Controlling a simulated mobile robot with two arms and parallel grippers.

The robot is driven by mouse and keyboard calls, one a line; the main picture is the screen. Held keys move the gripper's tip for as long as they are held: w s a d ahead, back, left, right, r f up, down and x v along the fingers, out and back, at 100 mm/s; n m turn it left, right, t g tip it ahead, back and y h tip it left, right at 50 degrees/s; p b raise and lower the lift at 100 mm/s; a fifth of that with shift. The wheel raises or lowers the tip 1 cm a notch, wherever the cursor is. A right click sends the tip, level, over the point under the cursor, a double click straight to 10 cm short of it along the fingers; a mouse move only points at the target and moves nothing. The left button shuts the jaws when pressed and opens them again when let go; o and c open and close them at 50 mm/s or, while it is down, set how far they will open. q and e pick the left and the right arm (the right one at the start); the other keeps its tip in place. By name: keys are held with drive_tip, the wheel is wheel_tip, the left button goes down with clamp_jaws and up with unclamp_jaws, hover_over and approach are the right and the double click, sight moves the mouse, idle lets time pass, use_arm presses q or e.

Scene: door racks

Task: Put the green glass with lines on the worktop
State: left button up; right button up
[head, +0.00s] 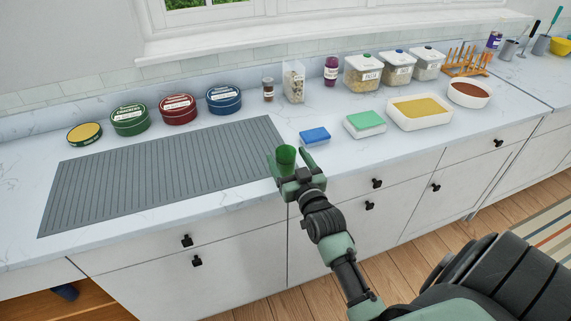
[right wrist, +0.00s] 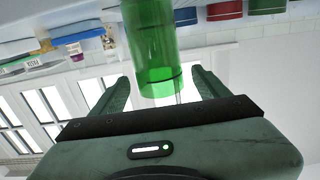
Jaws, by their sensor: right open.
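The green glass (head: 286,156) is upright near the front edge of the worktop (head: 371,148), by the right end of the grey ribbed mat (head: 160,176). A dark line runs around it in the right wrist view (right wrist: 158,55). My right gripper (head: 287,170) is open at the glass, with its fingers on either side. In the right wrist view, gaps show between the glass and both fingers. The end of the glass towards the worktop is cut off there, so its contact with the surface cannot be told. My left gripper is not in view.
A blue sponge (head: 314,136), a green-topped block (head: 364,123) and a yellow-filled dish (head: 420,110) stand to the right. Round tins (head: 129,120) and jars line the back. Bare worktop lies between the mat and the blue sponge.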

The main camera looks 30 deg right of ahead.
drive_tip(key=shift+x, duration=1.15)
drive_tip(key=shift+s, duration=0.1)
clamp_jaws()
drive_tip(key=shift+r, duration=0.1)
